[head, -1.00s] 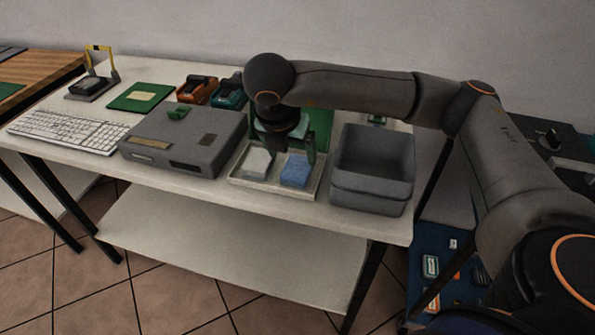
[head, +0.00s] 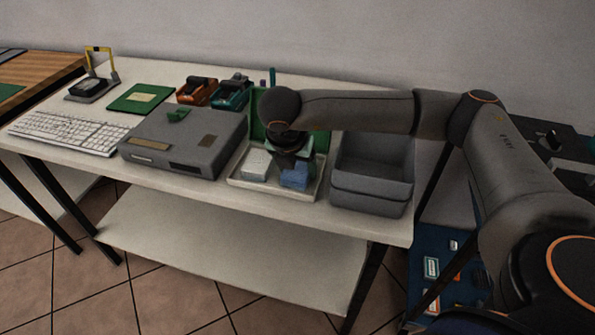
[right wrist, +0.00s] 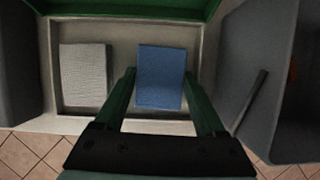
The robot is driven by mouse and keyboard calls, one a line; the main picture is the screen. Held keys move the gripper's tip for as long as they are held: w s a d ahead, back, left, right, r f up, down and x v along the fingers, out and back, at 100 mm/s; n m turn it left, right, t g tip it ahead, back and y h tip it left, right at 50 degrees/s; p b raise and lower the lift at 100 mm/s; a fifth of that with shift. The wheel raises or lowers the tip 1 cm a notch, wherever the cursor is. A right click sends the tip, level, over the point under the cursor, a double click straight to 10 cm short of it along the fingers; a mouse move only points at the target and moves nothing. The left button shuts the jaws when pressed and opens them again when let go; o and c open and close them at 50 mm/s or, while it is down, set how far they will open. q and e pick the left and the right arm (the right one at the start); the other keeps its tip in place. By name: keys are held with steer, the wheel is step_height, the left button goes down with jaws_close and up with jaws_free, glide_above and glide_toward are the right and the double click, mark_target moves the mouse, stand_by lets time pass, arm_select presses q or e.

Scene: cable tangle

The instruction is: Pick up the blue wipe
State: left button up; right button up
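The blue wipe (head: 297,181) lies in the right part of a shallow pale tray (head: 268,190), beside a whitish wipe (head: 255,164). My right gripper (head: 291,165) points down over the blue wipe and partly covers it in the head view. In the right wrist view the blue wipe (right wrist: 161,78) shows between the two green fingers of my right gripper (right wrist: 160,82). The fingers are apart, one on each side of the wipe, with nothing clamped. Whether the fingertips reach down to the wipe's height is hard to tell. My left gripper is out of view.
A grey bin (head: 371,183) stands close on the tray's right. A grey box-shaped device (head: 185,143) stands on its left. The tray's green lid (head: 259,105) stands up behind it. A keyboard (head: 68,131) lies farther left. The table's front edge is near the tray.

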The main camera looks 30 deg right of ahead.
mark_target(296, 170)
steer(key=c, duration=0.8)
step_height(296, 170, up, 10)
steer(key=shift+p, duration=0.3)
steer(key=o, duration=0.8)
steer(key=shift+c, duration=0.2)
steer(key=c, duration=0.6)
